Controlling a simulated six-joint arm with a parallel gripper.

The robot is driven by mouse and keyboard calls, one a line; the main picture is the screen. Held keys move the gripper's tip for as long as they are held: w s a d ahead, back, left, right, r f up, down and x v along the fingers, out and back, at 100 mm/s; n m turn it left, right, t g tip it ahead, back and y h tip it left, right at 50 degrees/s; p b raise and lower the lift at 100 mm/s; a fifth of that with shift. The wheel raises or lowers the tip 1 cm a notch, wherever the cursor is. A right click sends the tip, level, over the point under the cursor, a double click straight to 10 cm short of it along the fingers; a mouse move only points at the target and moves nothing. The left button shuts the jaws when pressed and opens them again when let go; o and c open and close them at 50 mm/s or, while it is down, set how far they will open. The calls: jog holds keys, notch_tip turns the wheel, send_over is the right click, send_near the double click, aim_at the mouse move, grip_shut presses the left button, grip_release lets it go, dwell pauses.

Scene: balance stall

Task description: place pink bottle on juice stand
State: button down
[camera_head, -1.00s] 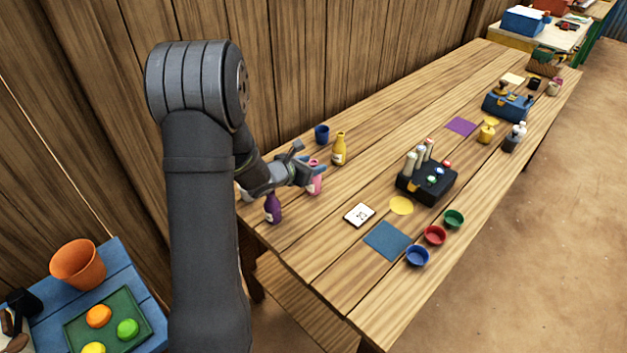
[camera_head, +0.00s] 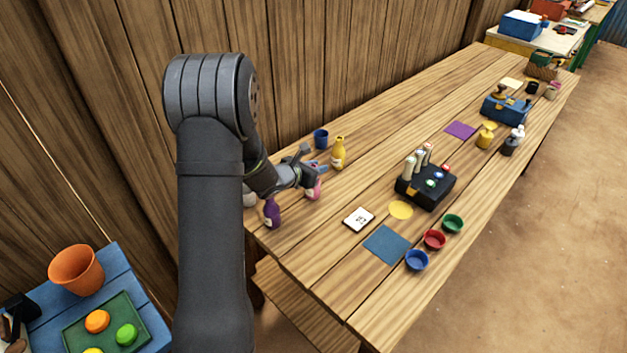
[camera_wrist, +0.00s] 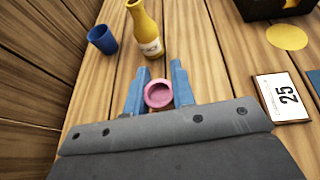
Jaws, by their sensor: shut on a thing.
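The pink bottle (camera_head: 314,191) stands near the left end of the wooden table. My gripper (camera_head: 314,171) is shut on its upper part. In the wrist view, the bottle's round pink top (camera_wrist: 158,94) sits between the two blue fingers of my gripper (camera_wrist: 160,80); its lower part is hidden there. I cannot tell whether its base touches the table. No thing is clearly marked as the juice stand; a yellow disc (camera_head: 401,210), a blue square (camera_head: 386,244) and a purple square (camera_head: 460,130) lie flat on the table.
A yellow bottle (camera_head: 338,155) and blue cup (camera_head: 321,138) stand behind my gripper, a purple bottle (camera_head: 271,214) in front. A card marked 25 (camera_wrist: 287,95), a black box with upright tubes (camera_head: 424,190) and small bowls (camera_head: 434,239) are to the right. The table's back middle is clear.

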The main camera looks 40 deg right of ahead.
jog(key=shift+r, duration=0.1)
jog(key=shift+r, duration=0.45)
jog(key=r, duration=0.3)
jog(key=shift+s+r, duration=0.25)
jog(key=shift+r, duration=0.1)
jog(key=s+r, duration=0.6)
jog(key=s, duration=0.5)
jog(key=shift+d+r, duration=0.15)
jog(key=shift+d, duration=0.25)
